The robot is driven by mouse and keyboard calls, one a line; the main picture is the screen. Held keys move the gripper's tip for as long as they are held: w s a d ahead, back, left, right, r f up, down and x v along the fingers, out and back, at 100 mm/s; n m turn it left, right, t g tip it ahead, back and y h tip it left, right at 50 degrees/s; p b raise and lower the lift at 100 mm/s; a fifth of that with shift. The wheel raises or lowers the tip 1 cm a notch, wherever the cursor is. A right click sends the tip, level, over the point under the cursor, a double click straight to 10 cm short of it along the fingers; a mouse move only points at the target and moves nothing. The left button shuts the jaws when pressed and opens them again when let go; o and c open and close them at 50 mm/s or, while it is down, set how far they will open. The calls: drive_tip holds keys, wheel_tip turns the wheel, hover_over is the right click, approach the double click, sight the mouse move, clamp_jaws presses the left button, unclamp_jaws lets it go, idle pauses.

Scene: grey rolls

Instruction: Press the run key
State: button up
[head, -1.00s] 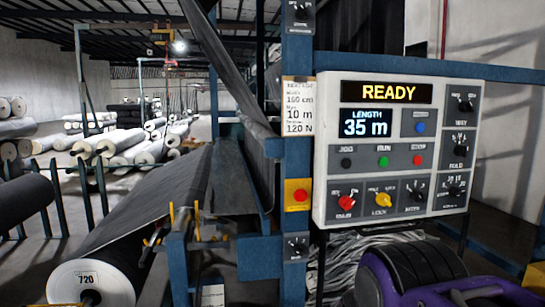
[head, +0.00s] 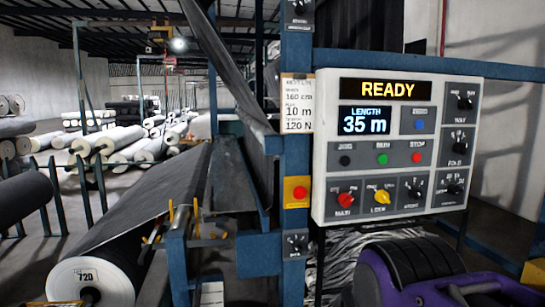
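The run key is a green round button (head: 382,159) under the label RUN, in the middle of the white control panel (head: 325,190) in the head view. A black jog button (head: 345,160) is to its left and a red stop button (head: 417,158) to its right. The panel's top display (head: 388,90) reads READY. The blue-lit screen (head: 365,121) below it reads LENGTH 35 m. Nothing covers the run key.
Below the keys are a red knob (head: 345,199), a yellow knob (head: 381,197) and black dials. A yellow box with a red button (head: 296,190) is on the blue post left of the panel. A dark fabric roll (head: 88,280) is at lower left.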

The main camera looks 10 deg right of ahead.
clamp_jaws()
idle(1.4)
